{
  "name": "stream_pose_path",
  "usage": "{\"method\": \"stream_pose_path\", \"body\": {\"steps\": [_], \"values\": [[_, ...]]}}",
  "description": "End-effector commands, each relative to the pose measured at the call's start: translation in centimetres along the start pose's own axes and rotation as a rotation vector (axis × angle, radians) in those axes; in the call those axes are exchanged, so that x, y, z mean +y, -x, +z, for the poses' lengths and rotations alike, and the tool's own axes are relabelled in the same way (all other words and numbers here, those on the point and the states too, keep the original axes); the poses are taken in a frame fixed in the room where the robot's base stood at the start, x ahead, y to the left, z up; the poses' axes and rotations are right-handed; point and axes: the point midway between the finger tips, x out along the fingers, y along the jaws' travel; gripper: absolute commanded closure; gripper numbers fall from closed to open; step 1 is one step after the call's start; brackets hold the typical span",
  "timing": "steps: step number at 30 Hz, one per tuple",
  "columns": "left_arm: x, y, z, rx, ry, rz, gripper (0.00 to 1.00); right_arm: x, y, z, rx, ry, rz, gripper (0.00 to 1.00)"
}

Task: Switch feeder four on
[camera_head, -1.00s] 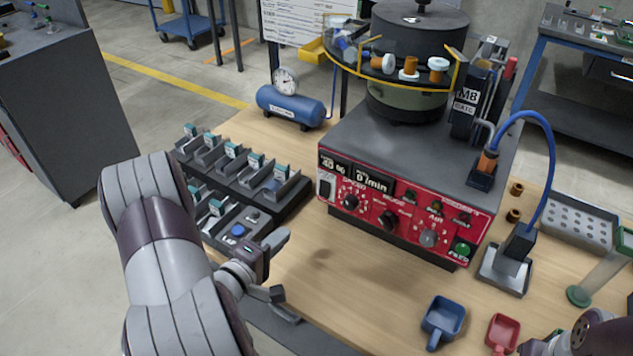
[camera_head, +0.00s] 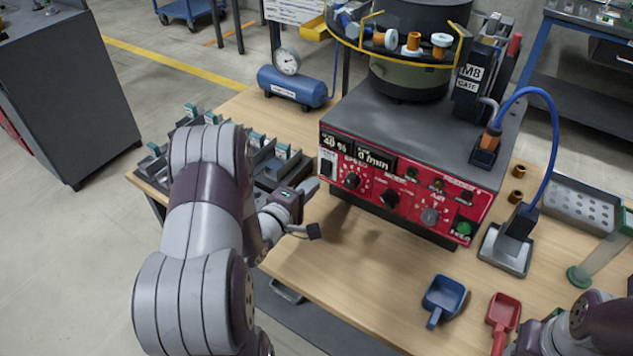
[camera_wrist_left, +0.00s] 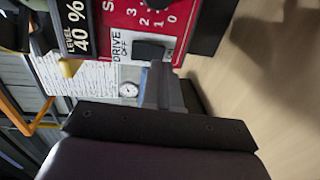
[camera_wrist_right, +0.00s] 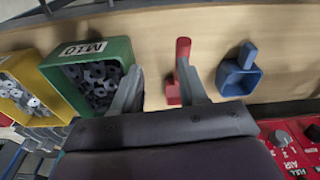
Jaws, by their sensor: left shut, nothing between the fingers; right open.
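The feeder's red control panel (camera_head: 400,185) shows 40 % and 0 /min on its displays. At its left end is a black drive switch (camera_head: 327,167) on a white plate. In the left wrist view the switch (camera_wrist_left: 149,50) sits beside a label reading DRIVE OFF. My left gripper (camera_head: 311,187) is shut and empty, its tips close to the switch, in front of the panel's left end. In the left wrist view its tips (camera_wrist_left: 160,75) seem nearly in line with the switch; I cannot tell whether they touch. My right gripper (camera_wrist_right: 158,75) is open, with a red scoop (camera_wrist_right: 180,60) showing between its fingers.
A blue scoop (camera_head: 443,296) lies on the table near the red one. A blue air tank (camera_head: 293,87) stands behind the left arm. A row of grey holders (camera_head: 270,165) is partly hidden by that arm. A green bin (camera_wrist_right: 92,75) shows in the right wrist view.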

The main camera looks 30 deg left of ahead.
Motion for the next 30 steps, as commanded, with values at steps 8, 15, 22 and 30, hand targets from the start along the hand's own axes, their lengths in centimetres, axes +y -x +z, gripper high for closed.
{"method": "stream_pose_path", "body": {"steps": [8, 15, 22, 30], "values": [[-0.1, -2.7, 0.0, 0.0, 0.001, -0.001, 1.0, 0.0, -0.2, 0.0, 0.0, 0.0, 0.0, 0.57], [0.0, -2.9, 0.0, 0.001, 0.001, -0.001, 1.0, 0.0, -0.2, 0.0, 0.0, 0.0, 0.0, 0.57], [-0.1, -3.4, 0.0, 0.0, 0.0, 0.0, 1.0, 0.0, -0.1, 0.0, 0.0, 0.0, 0.0, 0.57], [-0.2, -3.5, 0.1, -0.002, 0.0, 0.0, 1.0, 0.0, -0.1, 0.0, 0.0, 0.0, 0.0, 0.57]]}}
